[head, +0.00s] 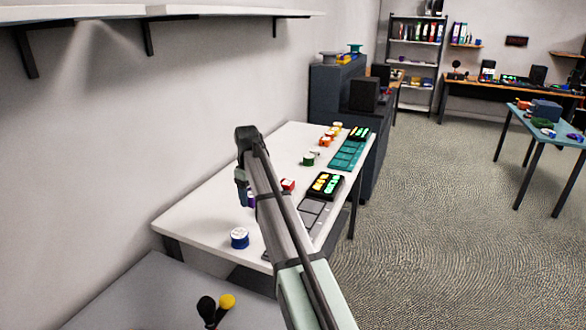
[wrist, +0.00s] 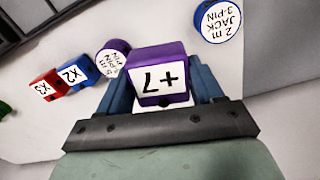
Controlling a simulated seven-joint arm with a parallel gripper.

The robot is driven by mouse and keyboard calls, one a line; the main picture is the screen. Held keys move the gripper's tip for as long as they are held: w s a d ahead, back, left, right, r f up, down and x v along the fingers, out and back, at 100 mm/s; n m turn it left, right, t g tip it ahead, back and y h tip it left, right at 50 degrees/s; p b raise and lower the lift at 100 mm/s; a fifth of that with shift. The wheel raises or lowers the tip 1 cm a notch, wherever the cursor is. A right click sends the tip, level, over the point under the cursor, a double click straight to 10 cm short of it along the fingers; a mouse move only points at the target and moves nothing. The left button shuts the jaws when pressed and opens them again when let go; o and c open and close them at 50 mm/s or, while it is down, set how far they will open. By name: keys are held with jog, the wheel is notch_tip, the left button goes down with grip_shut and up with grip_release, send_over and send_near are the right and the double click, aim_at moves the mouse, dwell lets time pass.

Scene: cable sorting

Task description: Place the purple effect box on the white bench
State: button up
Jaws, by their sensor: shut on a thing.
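The purple effect box (wrist: 159,52), with a white "+7" label, is between the blue fingers of my gripper (wrist: 160,84) in the wrist view. My gripper is shut on it. In the head view my gripper (head: 242,184) is low over the left part of the white bench (head: 195,212). A purple patch shows beside the fingers there, partly hidden by my arm; I cannot tell whether it is the box or a reel. The bench also shows in the wrist view (wrist: 275,95). I cannot tell whether the box touches it.
A blue reel (head: 239,238) stands near the front of the bench. A purple-edged reel (wrist: 113,58), a blue box (wrist: 76,70) and a red box (wrist: 46,85) are close to the held box. A black tray (head: 326,186) lies at the right edge. The bench's left end is clear.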

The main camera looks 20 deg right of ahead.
aim_at(254, 227)
jog(key=shift+s+n, duration=0.2)
jog(key=shift+n, duration=0.8)
jog(key=shift+f, duration=5)
jog(key=shift+f, duration=0.15)
jog(key=o, duration=1.1)
jog(key=shift+o, duration=0.2)
notch_tip(254, 227, up, 12)
jog(key=shift+r, duration=0.15)
